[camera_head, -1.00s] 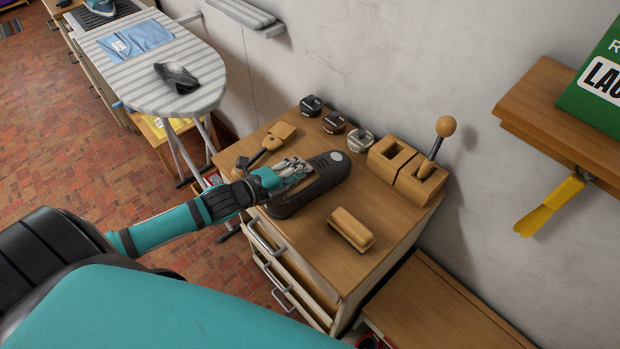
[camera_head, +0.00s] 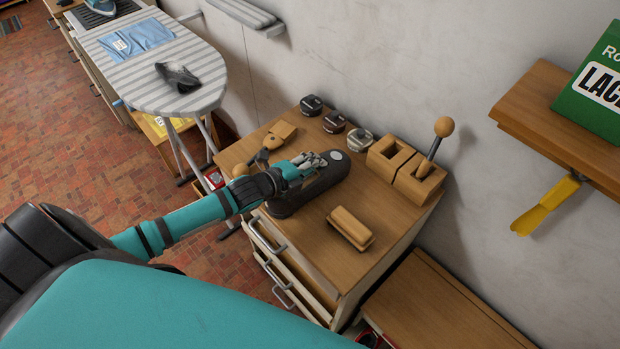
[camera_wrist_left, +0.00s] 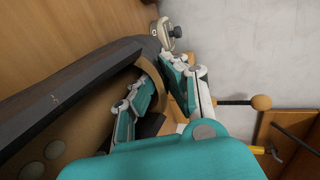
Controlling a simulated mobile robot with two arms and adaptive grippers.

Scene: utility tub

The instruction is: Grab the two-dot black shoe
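The black shoe (camera_head: 312,190) lies on the wooden cabinet top (camera_head: 392,215), with a pale round spot near its far end. In the left wrist view, its dark wall (camera_wrist_left: 60,95) and brown inner surface (camera_wrist_left: 85,125) fill the left side, with two pale round dots low in the corner. My left gripper (camera_head: 318,160) is over the shoe's far half. In the left wrist view, the left gripper's (camera_wrist_left: 158,62) fingers stand apart, one over the brown opening, the other beyond the shoe's end. Contact is unclear. My right gripper is out of view.
Several items surround the shoe: a wooden brush (camera_head: 351,229) in front, a wooden-handled tool (camera_head: 275,140) to the left, small dark-lidded tins (camera_head: 334,121) behind, and wooden blocks with a knobbed stick (camera_head: 425,170) to the right. An ironing board (camera_head: 160,55) stands at left.

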